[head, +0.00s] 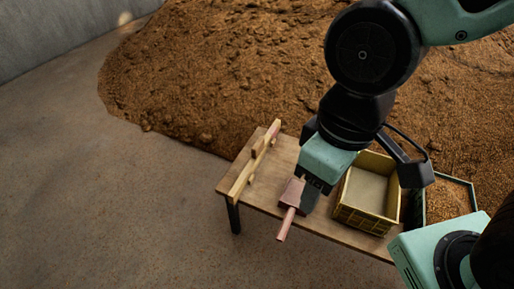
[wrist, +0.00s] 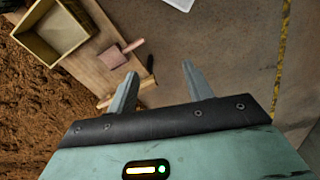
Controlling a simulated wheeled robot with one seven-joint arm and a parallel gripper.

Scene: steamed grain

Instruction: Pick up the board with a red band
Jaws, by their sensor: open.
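A reddish-pink board (head: 292,191) with a pale pink handle lies on the wooden table, its handle reaching past the front edge. A distinct red band on it cannot be made out. The board also shows in the wrist view (wrist: 112,57), left of my fingers. My gripper (wrist: 160,69) is open, with nothing between its fingers. In the head view my gripper (head: 318,186) is over the table, just right of the board and partly in front of it. The height between them is hard to judge.
A yellow crate (head: 347,216) stands right of the board, and a grain-filled bin (head: 447,199) is farther right. A large grain heap (head: 210,70) lies behind. The floor (head: 120,210) to the left is clear.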

